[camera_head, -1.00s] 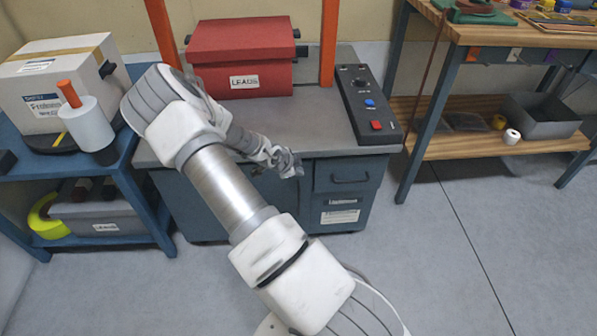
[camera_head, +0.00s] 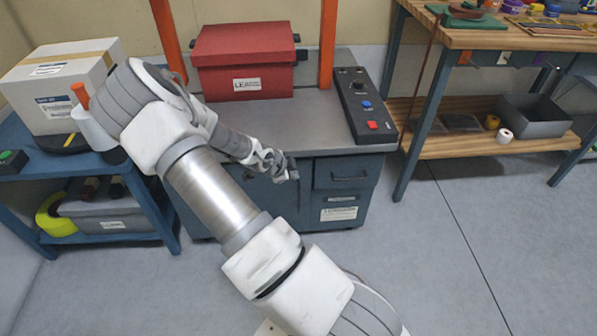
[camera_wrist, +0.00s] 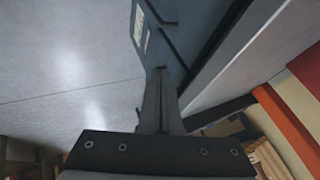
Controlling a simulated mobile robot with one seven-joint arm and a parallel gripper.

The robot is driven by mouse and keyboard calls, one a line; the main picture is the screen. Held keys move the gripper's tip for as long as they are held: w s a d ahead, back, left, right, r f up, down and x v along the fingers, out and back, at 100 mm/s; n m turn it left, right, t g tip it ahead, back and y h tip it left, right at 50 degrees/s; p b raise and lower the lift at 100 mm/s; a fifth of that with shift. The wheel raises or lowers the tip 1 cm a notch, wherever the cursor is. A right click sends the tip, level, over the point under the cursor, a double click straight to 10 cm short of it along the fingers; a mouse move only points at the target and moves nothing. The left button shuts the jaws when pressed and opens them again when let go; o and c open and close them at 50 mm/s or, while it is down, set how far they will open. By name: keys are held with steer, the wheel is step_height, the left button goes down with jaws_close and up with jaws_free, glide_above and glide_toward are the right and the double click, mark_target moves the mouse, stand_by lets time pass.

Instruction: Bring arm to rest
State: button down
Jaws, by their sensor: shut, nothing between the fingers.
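My arm reaches from the lower right of the head view up to the left, then folds back to the right. My gripper (camera_head: 285,168) is in front of the grey-topped blue cabinet (camera_head: 332,192), near its top edge, and looks small there. In the wrist view my gripper (camera_wrist: 165,75) points away from the camera with its fingers together and nothing between them. The cabinet's side and edge (camera_wrist: 185,30) fill the upper middle of that view, beyond the fingers. I cannot tell the exact gap between gripper and cabinet.
A red box (camera_head: 245,66) and a black control panel (camera_head: 364,106) sit on the cabinet top. A blue shelf (camera_head: 40,176) with a white carton (camera_head: 55,95) stands left. A wooden workbench (camera_head: 520,34) stands right. The floor (camera_head: 450,260) at lower right is clear.

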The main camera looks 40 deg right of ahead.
steer(key=shift+p+v, duration=0.55)
steer(key=shift+v, duration=1.2)
steer(key=s+a+r+n+t+y, duration=0.3)
steer(key=a+r+n+y, duration=0.75)
steer(key=a+r, duration=1.05)
steer(key=s+a+r+n+h, duration=0.1)
steer(key=s+r+n+h, duration=0.1)
steer(key=s+r+n, duration=0.55)
steer(key=s+a+r+n+h, duration=0.15)
steer(key=s+r+n, duration=0.35)
steer(key=s, duration=0.6)
step_height(320, 180, up, 19)
steer(key=p, duration=1.9)
steer(key=shift+d, duration=0.4)
steer(key=shift+w+f, duration=0.1)
